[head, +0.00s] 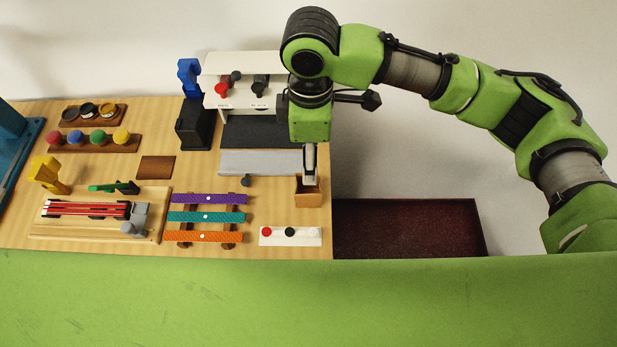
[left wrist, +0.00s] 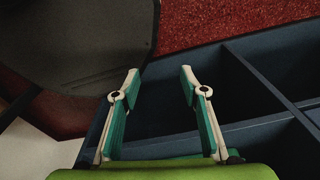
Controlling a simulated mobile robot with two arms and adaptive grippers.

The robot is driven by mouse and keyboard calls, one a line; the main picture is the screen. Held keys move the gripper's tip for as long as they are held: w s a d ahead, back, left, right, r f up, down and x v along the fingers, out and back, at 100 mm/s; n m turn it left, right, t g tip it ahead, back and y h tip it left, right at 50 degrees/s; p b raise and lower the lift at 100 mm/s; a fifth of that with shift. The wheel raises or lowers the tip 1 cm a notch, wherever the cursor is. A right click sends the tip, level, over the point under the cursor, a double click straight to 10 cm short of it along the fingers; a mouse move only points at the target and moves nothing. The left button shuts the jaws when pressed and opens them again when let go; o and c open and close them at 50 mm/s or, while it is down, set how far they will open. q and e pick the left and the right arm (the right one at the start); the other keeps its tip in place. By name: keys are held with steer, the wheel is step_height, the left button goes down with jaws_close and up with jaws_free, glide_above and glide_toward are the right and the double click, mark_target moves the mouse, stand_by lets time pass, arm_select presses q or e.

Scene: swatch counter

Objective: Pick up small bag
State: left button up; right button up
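A small tan-orange box-like thing (head: 309,199), which may be the small bag, stands at the right edge of the wooden counter in the head view. My right gripper (head: 309,180) points down right at its top. Its fingers are seen edge-on, so I cannot tell whether they grip it, and they hide part of the top. My left gripper (left wrist: 160,76) is open, with nothing between its fingers, above a dark blue divided container (left wrist: 245,85) in the left wrist view. The left gripper is not in the head view.
The wooden counter (head: 100,172) holds purple (head: 190,198), teal (head: 190,217) and orange strips (head: 190,237), a white panel with buttons (head: 304,240), a grey slab (head: 255,163) and a black box (head: 193,125). A dark red surface (head: 410,228) lies right of the counter.

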steer(key=p, duration=0.1)
glide_toward(309, 187)
steer(key=s, duration=0.2)
step_height(309, 187, down, 5)
steer(key=shift+s+r+p, duration=0.1)
steer(key=shift+s+p, duration=0.05)
steer(key=shift+p, duration=0.95)
steer(key=shift+f, duration=0.45)
arm_select(q)
steer(key=s+r, duration=0.2)
steer(key=r, duration=0.1)
steer(key=shift+s+r, duration=0.2)
steer(key=shift+s, duration=0.05)
arm_select(e)
steer(key=c, duration=0.8)
